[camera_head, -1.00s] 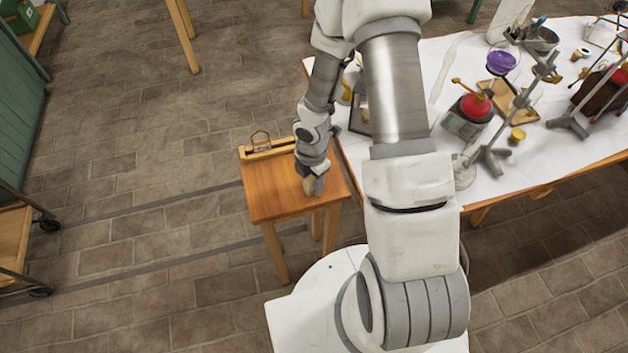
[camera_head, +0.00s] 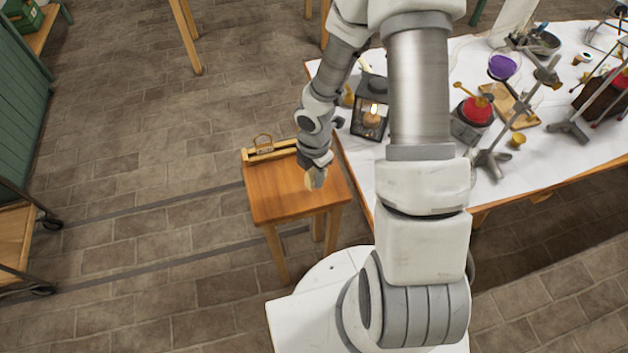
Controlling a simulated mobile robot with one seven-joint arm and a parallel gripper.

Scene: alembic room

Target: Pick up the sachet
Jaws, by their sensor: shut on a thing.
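The sachet (camera_head: 311,181) is a small, pale tan thing at the tip of my gripper (camera_head: 316,170). My gripper points down over the right part of a small wooden stool (camera_head: 270,200) and is shut on the sachet. The sachet appears to hang just above the stool top, though the gap is hard to judge from this height. My gripper hides part of the sachet and of the stool's back edge.
A wooden rack with a metal loop (camera_head: 264,146) stands along the stool's back edge. A lit lantern (camera_head: 370,119) stands on the white-covered table (camera_head: 350,150) close to my arm. A burner with a red flask (camera_head: 475,112) and stands fill the table further right. Floor on the left is open.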

